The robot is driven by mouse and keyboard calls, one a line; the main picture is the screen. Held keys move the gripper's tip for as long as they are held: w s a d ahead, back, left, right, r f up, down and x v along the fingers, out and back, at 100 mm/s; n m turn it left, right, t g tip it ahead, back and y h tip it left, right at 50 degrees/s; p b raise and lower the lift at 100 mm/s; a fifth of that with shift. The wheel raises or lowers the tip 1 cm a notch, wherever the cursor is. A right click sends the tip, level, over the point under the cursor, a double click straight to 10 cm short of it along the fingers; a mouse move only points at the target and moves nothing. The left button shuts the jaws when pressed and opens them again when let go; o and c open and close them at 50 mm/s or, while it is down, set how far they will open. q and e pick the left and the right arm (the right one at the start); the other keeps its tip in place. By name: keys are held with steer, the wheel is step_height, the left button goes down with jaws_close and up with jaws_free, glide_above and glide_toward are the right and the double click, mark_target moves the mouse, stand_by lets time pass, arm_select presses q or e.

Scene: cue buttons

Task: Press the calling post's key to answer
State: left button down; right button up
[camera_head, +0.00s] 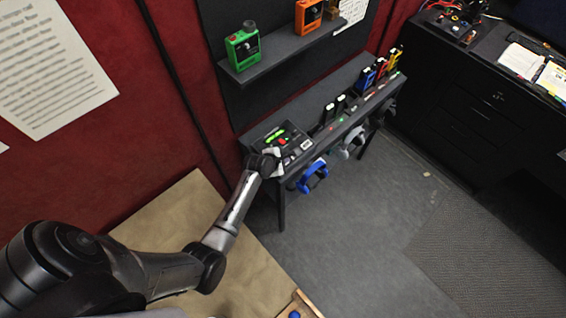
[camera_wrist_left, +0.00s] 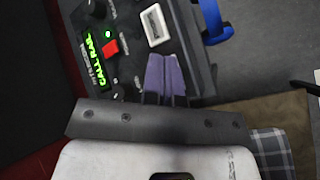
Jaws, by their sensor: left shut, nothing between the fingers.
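The calling post is a dark box with a lit green display (camera_head: 275,135) and a red key (camera_head: 283,141) on the left end of a narrow dark table. In the left wrist view, the display (camera_wrist_left: 91,65) carries green letters that seem to read CALL RAIL. The red key (camera_wrist_left: 110,47) is beside it, and a white-framed square key (camera_wrist_left: 155,25) is farther off. My left gripper (camera_wrist_left: 165,60) is shut and empty. Its purple fingertips are over the box's edge, to the side of the red key; I cannot tell whether they touch anything. My right gripper is not in view.
A blue headset (camera_head: 312,176) and a grey one (camera_head: 352,142) hang from the table's front edge. Several handheld radios stand along the table. A green radio (camera_head: 243,46) and an orange radio (camera_head: 309,15) are on the shelf (camera_head: 262,62) above. The grey floor in front is open.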

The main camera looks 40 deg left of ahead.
arm_select(q)
steer(key=shift+f, duration=0.2)
stand_by(0.6)
steer(key=shift+f, duration=0.35)
stand_by(0.4)
steer(key=shift+f, duration=0.25)
stand_by(0.5)
steer(key=shift+r, duration=0.1)
steer(key=shift+r+p, duration=0.65)
steer(key=shift+p, duration=0.2)
steer(key=shift+r, duration=0.1)
